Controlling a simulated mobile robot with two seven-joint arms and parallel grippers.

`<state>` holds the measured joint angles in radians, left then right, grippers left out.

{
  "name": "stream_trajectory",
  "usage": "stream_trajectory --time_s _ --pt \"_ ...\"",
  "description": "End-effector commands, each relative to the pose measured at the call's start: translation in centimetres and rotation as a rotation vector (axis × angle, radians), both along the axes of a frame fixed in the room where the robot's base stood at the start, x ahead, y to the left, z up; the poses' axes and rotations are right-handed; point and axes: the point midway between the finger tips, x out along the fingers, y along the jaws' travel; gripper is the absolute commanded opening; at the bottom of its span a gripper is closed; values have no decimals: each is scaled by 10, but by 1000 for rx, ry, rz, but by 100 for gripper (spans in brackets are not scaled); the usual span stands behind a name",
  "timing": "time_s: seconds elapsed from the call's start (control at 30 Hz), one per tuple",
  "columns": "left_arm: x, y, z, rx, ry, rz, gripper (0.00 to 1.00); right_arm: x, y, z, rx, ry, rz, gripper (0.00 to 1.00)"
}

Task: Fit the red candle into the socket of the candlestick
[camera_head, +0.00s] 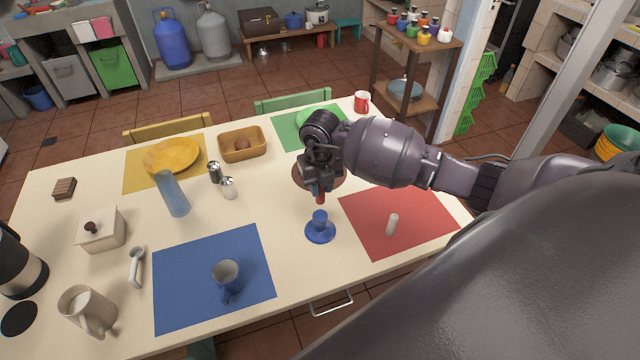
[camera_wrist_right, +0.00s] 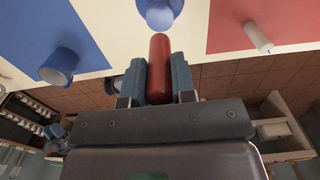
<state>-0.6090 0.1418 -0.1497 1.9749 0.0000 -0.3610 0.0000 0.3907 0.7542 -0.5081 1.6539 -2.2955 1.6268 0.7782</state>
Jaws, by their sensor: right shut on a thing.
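My right gripper (camera_head: 319,188) is shut on the red candle (camera_head: 320,197), and its lower end shows below the fingers. In the right wrist view the candle (camera_wrist_right: 159,62) lies between the two blue-grey fingers (camera_wrist_right: 158,82), with its tip pointing toward the candlestick. The blue candlestick (camera_head: 320,233) stands upright on the table, just below the candle in the head view; it also shows at the top of the right wrist view (camera_wrist_right: 158,12). The candle appears just above the socket; I cannot tell whether they touch.
A white candle (camera_head: 392,225) stands on the red mat (camera_head: 425,212) to the right. A blue mug (camera_head: 226,275) stands on the blue mat (camera_head: 180,290) to the left. A tall blue glass (camera_head: 171,195) and shakers (camera_head: 228,188) are further left. Bare table surrounds the candlestick.

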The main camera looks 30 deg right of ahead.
Motion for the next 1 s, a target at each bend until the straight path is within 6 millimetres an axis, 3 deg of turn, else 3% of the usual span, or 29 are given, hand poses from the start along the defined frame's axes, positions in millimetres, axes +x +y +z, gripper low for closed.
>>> stream_trajectory --time_s 1.0 --pt "7 -2 -30 0 -12 -5 43 0 0 -52 0 1 4 0"
